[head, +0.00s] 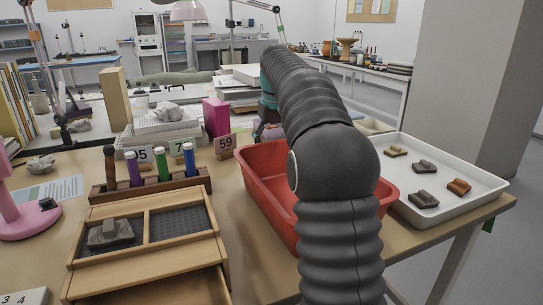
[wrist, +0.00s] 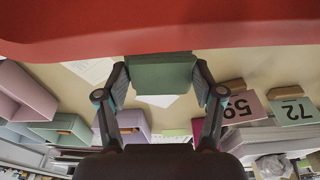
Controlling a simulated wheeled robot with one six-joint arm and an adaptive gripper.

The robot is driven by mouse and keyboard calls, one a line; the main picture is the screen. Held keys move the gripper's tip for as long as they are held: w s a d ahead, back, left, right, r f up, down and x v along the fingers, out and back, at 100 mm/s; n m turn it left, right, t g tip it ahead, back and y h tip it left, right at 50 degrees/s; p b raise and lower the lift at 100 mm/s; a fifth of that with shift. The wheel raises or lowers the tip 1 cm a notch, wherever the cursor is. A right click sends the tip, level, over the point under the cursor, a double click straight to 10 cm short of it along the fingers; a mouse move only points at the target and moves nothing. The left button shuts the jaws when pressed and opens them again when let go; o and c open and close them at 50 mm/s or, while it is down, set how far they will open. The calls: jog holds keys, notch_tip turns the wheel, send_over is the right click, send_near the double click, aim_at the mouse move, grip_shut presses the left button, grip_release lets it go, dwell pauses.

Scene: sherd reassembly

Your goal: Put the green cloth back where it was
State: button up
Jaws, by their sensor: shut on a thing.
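My gripper (wrist: 161,78) shows in the wrist view with its two fingers on either side of a green folded piece, which looks like the green cloth (wrist: 160,72). It is shut on the cloth and holds it near the red tub, whose rim (wrist: 160,32) crosses the top of the view. The red tub (head: 254,180) stands there partly behind my arm. I cannot tell how high the cloth is above the table.
A white tray (head: 415,226) with several sherds lies at right. A wooden box (head: 160,245) holding a grey sherd stands at front left, with a rack of coloured tubes (head: 150,188) behind it. A number 59 card (head: 225,143) stands beside the tub; it also shows in the wrist view (wrist: 240,107).

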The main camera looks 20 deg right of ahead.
jog(key=shift+f, duration=1.45)
jog(key=shift+f, duration=0.15)
jog(key=o, duration=1)
jog(key=r+p, duration=0.1)
jog(key=r, duration=0.3)
jog(key=s+r+p, duration=0.1)
jog(key=r, duration=0.3)
jog(key=r+p, duration=0.1)
jog(key=r, duration=0.3)
jog(key=shift+s+r, duration=0.1)
jog(key=shift+s, duration=0.3)
